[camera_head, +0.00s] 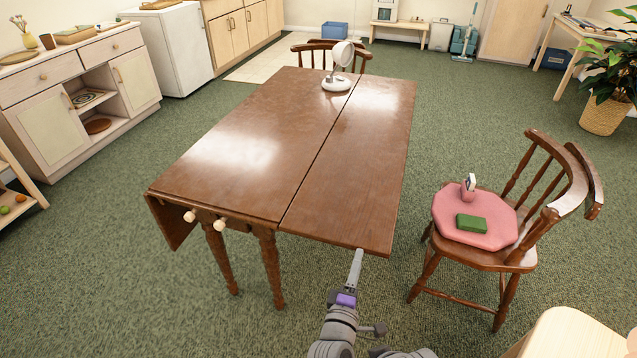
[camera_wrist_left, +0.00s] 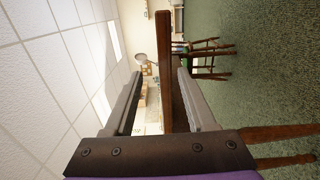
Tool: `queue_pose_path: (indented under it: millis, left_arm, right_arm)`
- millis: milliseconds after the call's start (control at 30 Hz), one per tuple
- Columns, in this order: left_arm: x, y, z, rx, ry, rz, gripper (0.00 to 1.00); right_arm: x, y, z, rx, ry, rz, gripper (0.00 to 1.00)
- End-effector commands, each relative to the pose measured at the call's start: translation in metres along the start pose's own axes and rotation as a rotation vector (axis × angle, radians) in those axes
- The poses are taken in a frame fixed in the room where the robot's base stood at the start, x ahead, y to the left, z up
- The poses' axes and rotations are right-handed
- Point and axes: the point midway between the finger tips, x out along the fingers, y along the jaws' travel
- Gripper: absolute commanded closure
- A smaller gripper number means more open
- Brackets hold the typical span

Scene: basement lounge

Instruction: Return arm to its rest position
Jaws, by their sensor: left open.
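My left gripper (camera_head: 356,258) points away from me at the near right corner of the brown wooden table (camera_head: 250,150) in the head view. It looks open and empty. In the left wrist view, the two grey fingers of the left gripper (camera_wrist_left: 160,80) stand apart. The table (camera_wrist_left: 163,60) shows edge-on in the gap between them, in a sideways picture. I cannot tell whether the fingertips touch the table edge. My right gripper is not in view.
A white lamp-like object (camera_head: 336,82) stands at the table's far end. A wooden chair (camera_head: 515,258) at the right holds a pink cushion (camera_head: 450,232) and a green block (camera_head: 471,223). A cabinet (camera_head: 55,140) stands left. Green carpet is clear between table and chair.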

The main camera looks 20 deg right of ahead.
Motion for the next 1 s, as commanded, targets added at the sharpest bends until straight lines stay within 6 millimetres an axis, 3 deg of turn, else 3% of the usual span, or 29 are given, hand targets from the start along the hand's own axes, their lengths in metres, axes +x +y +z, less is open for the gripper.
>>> queue_pose_path:
  millis: [133, 233, 367, 467, 567, 700, 833, 1000]
  left_arm:
    - [-0.001, 0.001, -0.004, 0.016, 0.000, -0.011, 0.44]
    - [-0.006, 0.006, -0.022, 0.085, 0.001, -0.056, 0.44]
    - [-0.026, 0.014, -0.064, 0.256, -0.007, -0.180, 0.44]
    - [-0.055, 0.017, -0.101, 0.412, -0.026, -0.308, 0.44]
    - [-0.092, 0.016, -0.134, 0.554, -0.056, -0.441, 0.44]
    - [-0.157, 0.010, -0.173, 0.729, -0.115, -0.639, 0.44]
    - [-0.226, 0.002, -0.198, 0.856, -0.190, -0.824, 0.44]
    - [-0.305, -0.009, -0.213, 0.953, -0.295, -1.019, 0.44]
  right_arm:
    - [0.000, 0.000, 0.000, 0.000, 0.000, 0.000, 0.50]
    - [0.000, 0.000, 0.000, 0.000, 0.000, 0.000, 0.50]
    - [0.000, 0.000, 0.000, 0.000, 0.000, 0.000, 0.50]
    - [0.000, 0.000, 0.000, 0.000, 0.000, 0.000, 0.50]
    - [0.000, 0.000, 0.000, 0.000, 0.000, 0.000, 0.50]
    - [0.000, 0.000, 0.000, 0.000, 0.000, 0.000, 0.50]
    - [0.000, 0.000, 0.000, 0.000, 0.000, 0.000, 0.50]
    - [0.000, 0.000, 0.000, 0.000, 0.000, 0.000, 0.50]
